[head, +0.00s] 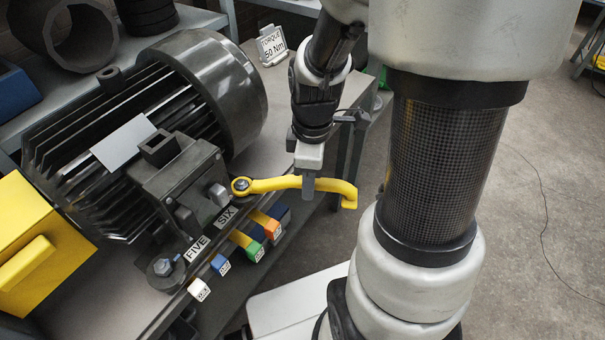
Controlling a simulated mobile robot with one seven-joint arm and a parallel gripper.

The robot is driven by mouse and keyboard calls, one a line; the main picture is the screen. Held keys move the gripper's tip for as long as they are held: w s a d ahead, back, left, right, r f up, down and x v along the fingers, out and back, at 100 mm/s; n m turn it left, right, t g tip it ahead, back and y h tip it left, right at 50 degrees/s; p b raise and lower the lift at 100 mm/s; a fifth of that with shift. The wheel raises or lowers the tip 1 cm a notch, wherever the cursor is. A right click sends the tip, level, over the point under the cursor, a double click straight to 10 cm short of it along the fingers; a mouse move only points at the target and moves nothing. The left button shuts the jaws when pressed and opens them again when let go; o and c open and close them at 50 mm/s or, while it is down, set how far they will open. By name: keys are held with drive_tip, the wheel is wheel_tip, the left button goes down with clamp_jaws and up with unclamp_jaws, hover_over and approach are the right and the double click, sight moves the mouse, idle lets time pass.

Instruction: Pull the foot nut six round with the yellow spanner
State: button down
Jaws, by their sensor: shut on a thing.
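The yellow spanner (275,184) lies roughly level across the bench's right edge. Its ring end is around the foot nut six (240,185), beside the SIX label (227,216). Its bent free end reaches out to the right past the edge. My gripper (308,187) comes down from above and is shut on the spanner's handle, right of its middle. The fingers hide a short piece of the handle. Another foot nut (163,266) is bare at the motor's near foot, by the FIVE label (197,250). The motor (150,120) stands on the bench.
Several tools with coloured ends (254,252) stick out along the bench's front edge, below the spanner. A yellow box (35,245) stands at the left. A sign reading TORQUE 50 Nm (271,45) stands behind. The floor (540,200) at the right is mostly clear.

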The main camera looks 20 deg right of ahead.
drive_tip(key=shift+w+d, duration=0.1)
drive_tip(key=shift+w, duration=0.1)
drive_tip(key=shift+w+d+n, duration=0.2)
drive_tip(key=shift+w+n, duration=0.3)
drive_tip(key=shift+s+a+m, duration=0.35)
drive_tip(key=shift+s+m, duration=0.25)
drive_tip(key=shift+s, duration=0.05)
idle(0.9)
drive_tip(key=c, duration=2.4)
unclamp_jaws()
clamp_jaws()
drive_tip(key=shift+r+p, duration=0.3)
